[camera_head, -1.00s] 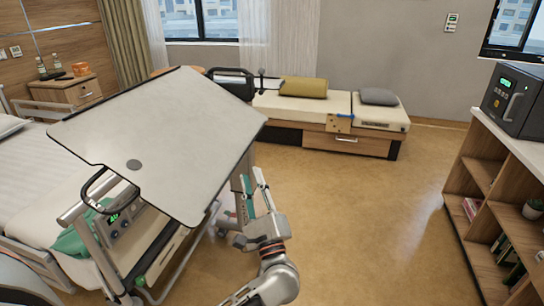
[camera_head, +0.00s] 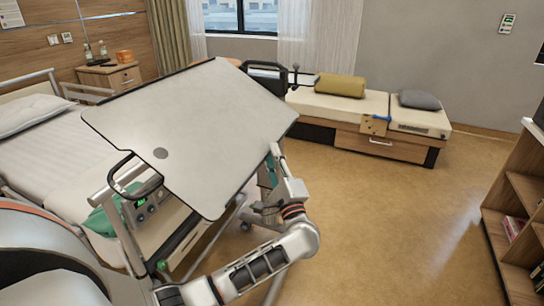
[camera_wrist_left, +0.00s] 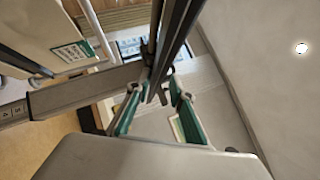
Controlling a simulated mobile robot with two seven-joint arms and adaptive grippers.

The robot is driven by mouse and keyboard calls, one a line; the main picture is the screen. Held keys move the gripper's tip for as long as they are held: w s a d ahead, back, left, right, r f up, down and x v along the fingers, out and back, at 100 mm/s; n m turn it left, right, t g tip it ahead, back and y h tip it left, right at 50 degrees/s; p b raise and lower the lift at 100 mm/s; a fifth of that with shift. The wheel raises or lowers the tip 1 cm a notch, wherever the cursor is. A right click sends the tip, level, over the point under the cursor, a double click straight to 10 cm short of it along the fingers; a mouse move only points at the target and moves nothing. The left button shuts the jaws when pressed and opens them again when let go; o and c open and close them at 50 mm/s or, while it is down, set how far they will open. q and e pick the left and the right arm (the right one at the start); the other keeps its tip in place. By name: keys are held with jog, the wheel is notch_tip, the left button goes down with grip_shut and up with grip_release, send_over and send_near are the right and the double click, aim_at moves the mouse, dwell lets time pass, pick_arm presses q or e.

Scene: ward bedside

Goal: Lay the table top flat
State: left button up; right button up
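The table top (camera_head: 205,125) is a pale board with a dark rim, standing tilted over the bed's side in the head view. A round dark spot marks its face near the left. In the wrist view its pale surface (camera_wrist_left: 275,60) fills the right side. My left gripper (camera_head: 272,165) is at the board's right edge, partly hidden by it. In the wrist view the left gripper (camera_wrist_left: 155,92) has its two green-padded fingers apart, with dark frame bars showing between and beyond them. I cannot tell whether it touches them. My right gripper is not in view.
The bed (camera_head: 60,150) lies at left, with a control box (camera_head: 145,205) and a black loop handle (camera_head: 125,175) by the board's lower left. A bench (camera_head: 350,135) with cushions stands behind. A wooden shelf (camera_head: 515,230) is at right. The floor between is clear.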

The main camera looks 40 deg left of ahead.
pick_arm(q)
grip_shut()
jog(key=shift+r, duration=0.15)
